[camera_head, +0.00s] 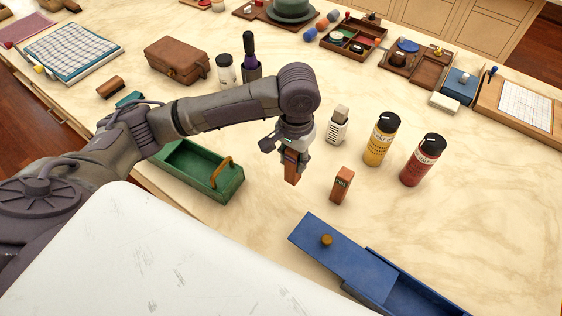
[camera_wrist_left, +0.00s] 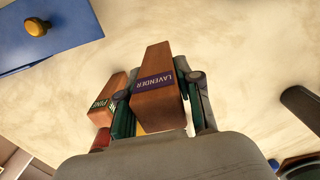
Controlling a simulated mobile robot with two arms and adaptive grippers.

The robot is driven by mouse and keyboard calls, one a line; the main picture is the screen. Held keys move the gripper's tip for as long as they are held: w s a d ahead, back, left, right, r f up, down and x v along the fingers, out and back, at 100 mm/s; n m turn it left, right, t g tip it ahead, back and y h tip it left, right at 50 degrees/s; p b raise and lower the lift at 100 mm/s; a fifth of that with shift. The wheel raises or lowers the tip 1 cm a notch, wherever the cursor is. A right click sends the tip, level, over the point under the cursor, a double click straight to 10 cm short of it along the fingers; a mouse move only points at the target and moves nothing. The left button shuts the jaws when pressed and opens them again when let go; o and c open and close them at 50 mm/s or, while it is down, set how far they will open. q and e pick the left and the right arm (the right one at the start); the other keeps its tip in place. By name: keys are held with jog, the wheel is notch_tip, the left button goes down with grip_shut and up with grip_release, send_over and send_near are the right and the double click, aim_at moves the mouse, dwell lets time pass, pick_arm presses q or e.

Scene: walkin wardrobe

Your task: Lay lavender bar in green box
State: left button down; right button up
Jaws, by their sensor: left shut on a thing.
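My left gripper (camera_head: 290,148) is shut on a brown wooden bar (camera_head: 292,173), which hangs upright, apparently above the counter. In the left wrist view the bar (camera_wrist_left: 155,98) has a purple label reading LAVENDER and sits between the fingers (camera_wrist_left: 163,100). The green box (camera_head: 204,181) is open-topped with a tan handle at its right end. It stands left of the held bar, partly hidden behind my arm. My right gripper is not in view.
Another wooden bar (camera_head: 342,185), labelled PINE in the wrist view (camera_wrist_left: 104,100), stands right of the held one. A blue box with a sliding lid (camera_head: 345,259) is in front.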

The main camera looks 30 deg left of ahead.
pick_arm(q)
jog(key=shift+w+a+f+p, duration=0.15)
jog(key=shift+w+a+f, duration=0.1)
jog(key=shift+a+f, duration=0.65)
jog(key=shift+w+a+f+p, duration=0.1)
jog(key=shift+w+a+f, duration=0.3)
jog(key=shift+f, duration=0.95)
jog(key=shift+w+a+f+p, duration=0.15)
jog(key=shift+a+f, duration=0.65)
jog(key=shift+f, duration=0.3)
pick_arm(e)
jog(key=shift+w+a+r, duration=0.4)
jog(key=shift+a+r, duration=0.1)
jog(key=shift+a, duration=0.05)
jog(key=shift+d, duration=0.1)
pick_arm(q)
jog(key=c, duration=1.1)
grip_release()
jog(key=shift+f, duration=0.1)
jog(key=o, duration=0.3)
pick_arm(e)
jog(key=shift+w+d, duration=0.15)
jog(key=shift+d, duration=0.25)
